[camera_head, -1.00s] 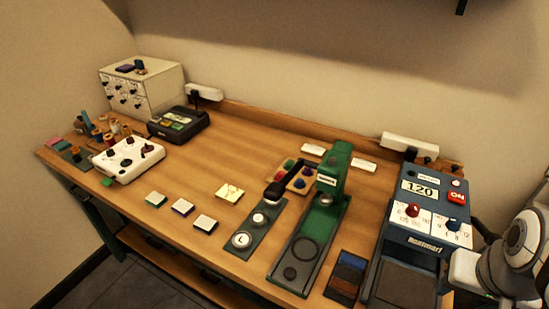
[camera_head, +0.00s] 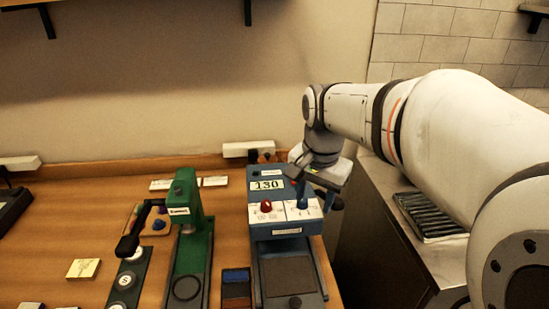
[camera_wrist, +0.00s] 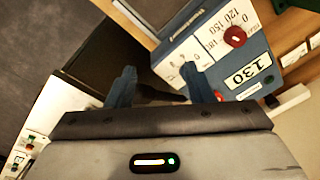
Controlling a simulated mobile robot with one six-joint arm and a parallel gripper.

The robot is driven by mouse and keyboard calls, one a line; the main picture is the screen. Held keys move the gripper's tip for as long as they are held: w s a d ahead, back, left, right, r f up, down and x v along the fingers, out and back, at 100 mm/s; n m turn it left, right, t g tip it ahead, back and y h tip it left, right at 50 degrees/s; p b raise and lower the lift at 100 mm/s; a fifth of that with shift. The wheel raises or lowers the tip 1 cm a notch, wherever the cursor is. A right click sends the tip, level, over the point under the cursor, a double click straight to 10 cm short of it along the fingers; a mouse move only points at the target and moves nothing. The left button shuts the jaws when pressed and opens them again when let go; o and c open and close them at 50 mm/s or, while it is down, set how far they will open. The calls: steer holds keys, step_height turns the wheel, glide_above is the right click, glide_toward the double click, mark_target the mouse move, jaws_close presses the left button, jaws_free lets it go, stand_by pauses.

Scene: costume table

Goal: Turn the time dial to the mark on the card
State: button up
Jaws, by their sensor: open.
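The blue press machine (camera_head: 285,230) has a white panel with a red dial (camera_head: 266,207) on the left and a blue dial (camera_head: 302,202) on the right. Its display (camera_head: 267,185) reads 130. The wrist view shows the red dial (camera_wrist: 235,37) and the display (camera_wrist: 247,76) upside down; the blue dial is not clear there. My gripper (camera_wrist: 163,88) is open and empty, its fingers apart, with one finger over the panel's edge. In the head view my gripper (camera_head: 318,192) is beside the blue dial. A pale yellow card (camera_head: 83,268) lies on the table; its mark is unreadable.
A green press (camera_head: 190,240) stands left of the machine, with a dark-handled press (camera_head: 135,240) beyond it. Dark swatches (camera_head: 236,288) lie between. A white power strip (camera_head: 248,149) is behind. A grey counter with a dark rack (camera_head: 430,214) is at right.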

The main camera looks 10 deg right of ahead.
mark_target(302, 202)
steer(key=w+m, duration=0.1)
steer(key=w, duration=0.1)
steer(key=w+m, duration=0.2)
steer(key=w+m+g, duration=0.1)
steer(key=w, duration=0.2)
steer(key=shift+a+r+m, duration=0.1)
steer(key=shift+r+m, duration=0.2)
steer(key=shift+r, duration=0.1)
steer(key=shift+w+f+m, duration=0.1)
steer(key=shift+w+m, duration=0.3)
steer(key=shift+m, duration=0.1)
step_height(302, 202, down, 7)
steer(key=shift+f, duration=0.2)
steer(key=shift+c, duration=0.6)
steer(key=c, duration=0.9)
